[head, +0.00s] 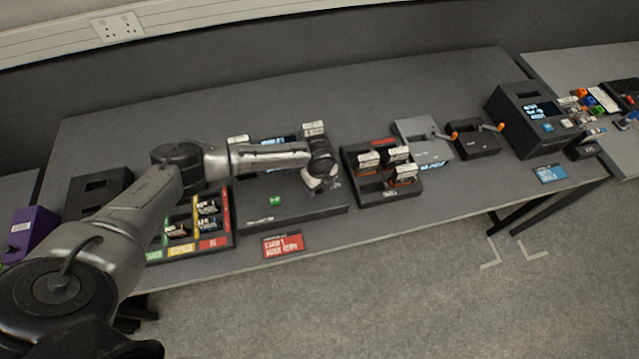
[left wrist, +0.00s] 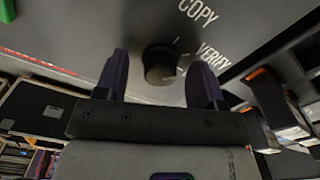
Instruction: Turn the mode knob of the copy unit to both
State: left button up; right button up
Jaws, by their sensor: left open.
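The copy unit (head: 300,209) is a wide dark box with a green button (head: 275,201), in the middle of the table in the head view. My left gripper (head: 320,186) is over its right part and hides the mode knob there. In the left wrist view the round black mode knob (left wrist: 160,64) sits between the two open dark fingers of my left gripper (left wrist: 160,79). A gap shows on both sides of the knob. The labels COPY and VERIFY are readable beside it; no BOTH label is visible. I cannot tell the knob's exact setting. My right gripper is not in view.
A card rack (head: 381,193) stands close to the right of the copy unit. A sorting tray (head: 232,239) with coloured labels is at its left. A red sign (head: 283,245) is at the front edge.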

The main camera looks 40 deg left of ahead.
pick_arm(q)
jog(key=shift+c, duration=0.3)
jog(key=c, duration=0.9)
jog(key=shift+o, duration=0.2)
jog(key=shift+m, duration=0.3)
jog(key=m+p, duration=0.1)
jog(key=m, duration=0.1)
jog(key=shift+r+m, duration=0.1)
jog(key=shift+m, duration=0.3)
jog(key=m, duration=0.3)
jog(key=shift+m+p, duration=0.3)
jog(key=shift+p, duration=0.05)
jog(key=shift+m, duration=0.9)
